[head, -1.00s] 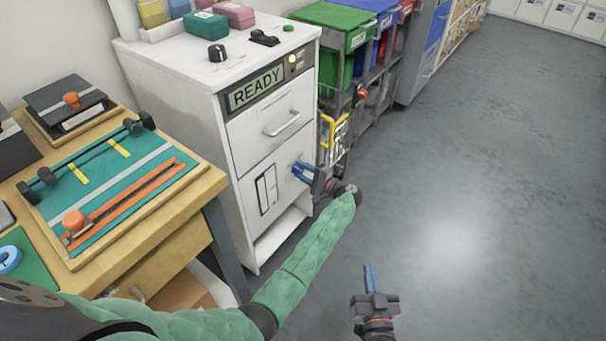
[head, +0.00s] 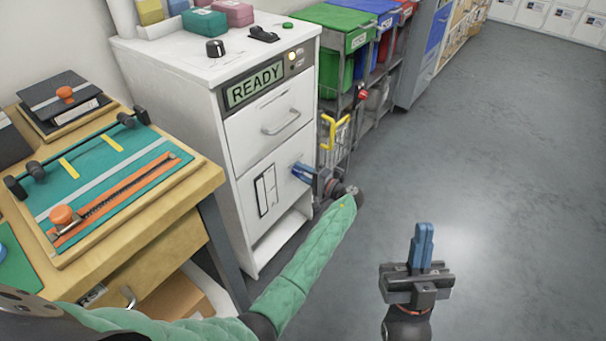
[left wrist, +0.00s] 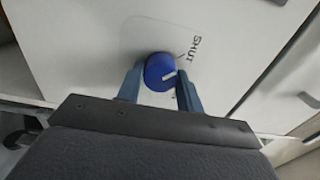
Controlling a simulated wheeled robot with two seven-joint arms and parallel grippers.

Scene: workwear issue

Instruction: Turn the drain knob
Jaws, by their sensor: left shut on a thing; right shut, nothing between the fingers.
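The drain knob (left wrist: 160,72) is a round blue knob with a white pointer line, on the white front of the cabinet (head: 245,225). The word SHUT is printed beside it in the left wrist view, and the pointer is angled off that word. My left gripper (left wrist: 160,88) is shut on the knob, one blue finger on each side. In the head view my left gripper (head: 301,171) reaches the cabinet's lower front, and the knob is hidden there. My right gripper (head: 422,245) is shut and empty above the floor, away from the cabinet.
The cabinet has a READY display (head: 255,86) and a drawer handle (head: 281,124). A workbench (head: 180,205) with a paper trimmer stands at the left. Bins (head: 343,42) on a rack stand behind. The floor (head: 480,200) at the right is clear.

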